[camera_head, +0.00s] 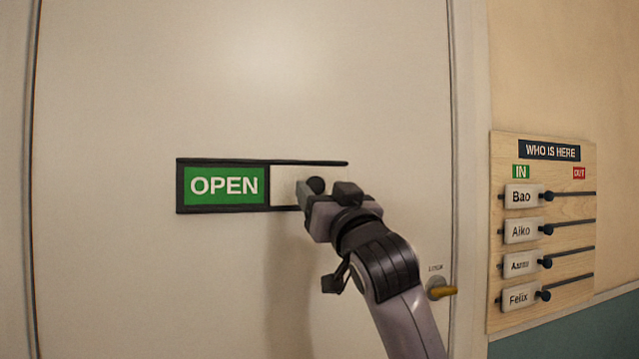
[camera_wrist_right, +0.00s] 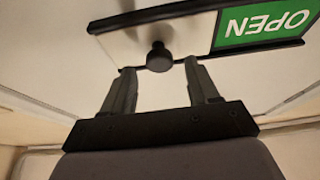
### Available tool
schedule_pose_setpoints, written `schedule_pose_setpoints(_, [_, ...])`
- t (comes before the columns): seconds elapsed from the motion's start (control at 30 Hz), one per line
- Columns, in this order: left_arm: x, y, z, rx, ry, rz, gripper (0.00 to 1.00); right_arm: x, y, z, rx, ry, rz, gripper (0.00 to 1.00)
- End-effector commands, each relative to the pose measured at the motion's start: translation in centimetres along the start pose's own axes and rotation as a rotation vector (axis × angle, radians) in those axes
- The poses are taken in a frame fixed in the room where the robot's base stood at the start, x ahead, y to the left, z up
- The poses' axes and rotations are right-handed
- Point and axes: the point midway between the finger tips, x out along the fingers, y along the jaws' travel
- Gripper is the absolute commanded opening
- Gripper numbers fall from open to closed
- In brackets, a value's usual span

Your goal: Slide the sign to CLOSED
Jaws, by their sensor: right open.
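The sign on the door shows a green OPEN panel (camera_head: 223,186) at the left of its dark frame (camera_head: 220,210). A pale slider plate (camera_head: 283,187) covers the part to the right, with a round black knob (camera_head: 316,184) on it. My right gripper (camera_head: 308,190) is at the knob, partly hiding the plate's right part. In the right wrist view the open fingers (camera_wrist_right: 160,75) stand on either side of the knob (camera_wrist_right: 159,57), whose tip is just ahead of or between the fingertips; I cannot tell if they touch. OPEN also shows upside down there (camera_wrist_right: 268,22). My left gripper is not in view.
A wooden WHO IS HERE board (camera_head: 543,177) with several name sliders hangs on the wall to the right. The door left of the sign is clear.

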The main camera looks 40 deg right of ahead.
Motion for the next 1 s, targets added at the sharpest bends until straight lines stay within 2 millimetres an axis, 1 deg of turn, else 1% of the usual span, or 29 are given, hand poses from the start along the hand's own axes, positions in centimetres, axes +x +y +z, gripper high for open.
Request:
schedule_pose_setpoints(0.03, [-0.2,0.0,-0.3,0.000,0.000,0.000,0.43,0.6,0.0,-0.2,0.000,0.000,0.001,0.60])
schedule_pose_setpoints(0.2, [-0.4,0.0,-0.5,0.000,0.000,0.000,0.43,1.6,0.0,-0.1,-0.001,0.001,0.000,0.60])
schedule_pose_setpoints(0.5, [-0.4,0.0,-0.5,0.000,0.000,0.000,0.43,1.7,0.0,0.0,-0.001,0.001,0.000,0.60])
schedule_pose_setpoints(0.53, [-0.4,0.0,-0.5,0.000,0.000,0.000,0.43,1.7,0.0,0.0,-0.001,0.001,0.000,0.53])
schedule_pose_setpoints(0.57, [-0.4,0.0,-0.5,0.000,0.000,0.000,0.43,1.7,0.0,0.0,-0.001,0.001,0.000,0.43])
schedule_pose_setpoints(0.6, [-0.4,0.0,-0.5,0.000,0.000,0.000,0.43,1.7,0.0,0.0,-0.001,0.001,0.000,0.30])
schedule_pose_setpoints(0.7, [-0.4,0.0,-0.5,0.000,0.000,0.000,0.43,1.7,0.0,0.0,-0.001,0.001,0.000,0.00])
schedule_pose_setpoints(0.87, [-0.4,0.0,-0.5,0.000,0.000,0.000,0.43,1.8,-0.1,0.1,0.000,0.000,0.000,0.00])
schedule_pose_setpoints(1.0, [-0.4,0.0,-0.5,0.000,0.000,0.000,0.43,2.6,-0.7,0.5,0.006,-0.003,0.004,0.00])
